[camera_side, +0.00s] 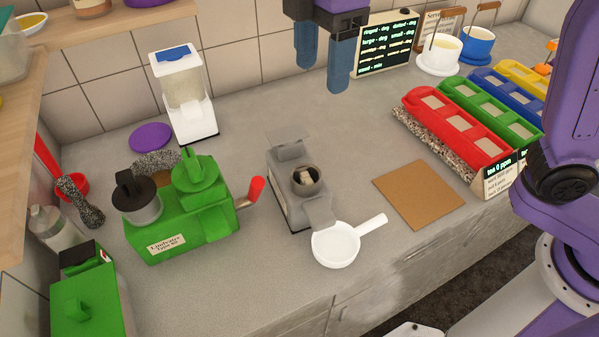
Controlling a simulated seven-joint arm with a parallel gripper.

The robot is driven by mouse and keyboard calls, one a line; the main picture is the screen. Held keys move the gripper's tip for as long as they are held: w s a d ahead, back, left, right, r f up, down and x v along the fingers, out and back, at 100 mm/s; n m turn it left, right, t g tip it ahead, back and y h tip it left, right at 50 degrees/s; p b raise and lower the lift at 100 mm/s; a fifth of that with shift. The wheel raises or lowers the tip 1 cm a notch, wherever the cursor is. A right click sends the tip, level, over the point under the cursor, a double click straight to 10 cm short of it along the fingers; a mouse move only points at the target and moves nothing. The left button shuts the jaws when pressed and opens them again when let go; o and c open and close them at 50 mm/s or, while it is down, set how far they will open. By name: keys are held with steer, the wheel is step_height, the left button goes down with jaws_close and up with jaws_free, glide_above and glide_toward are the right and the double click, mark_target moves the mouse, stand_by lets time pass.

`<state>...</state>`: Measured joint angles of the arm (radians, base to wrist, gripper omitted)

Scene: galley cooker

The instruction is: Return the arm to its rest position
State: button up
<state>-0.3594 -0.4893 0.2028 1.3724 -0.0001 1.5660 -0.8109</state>
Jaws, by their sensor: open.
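My gripper (322,62) hangs at the top middle of the side view, above the back of the counter. Its two blue fingers point down and stand apart, with nothing between them. The gripper is open and empty. Its upper part is cut off by the top edge of the picture. My purple arm shows at the right edge.
Below stand a grey device (290,200), a white pan (336,246), a green machine (195,215) and a white dispenser (184,95). A dark menu board (386,45) is close right of the gripper. Coloured trays (465,125) line the right. The counter's middle is clear.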

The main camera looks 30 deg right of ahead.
steer(key=shift+r, duration=0.35)
steer(key=s+d+f+m, duration=0.3)
steer(key=s+d+f, duration=0.5)
steer(key=d, duration=0.5)
steer(key=s+d+f+m, duration=0.3)
steer(key=s+d+f, duration=0.5)
steer(key=s+d, duration=0.3)
steer(key=shift+s+d+f, duration=0.15)
steer(key=shift+s+d, duration=0.15)
steer(key=shift+d, duration=0.65)
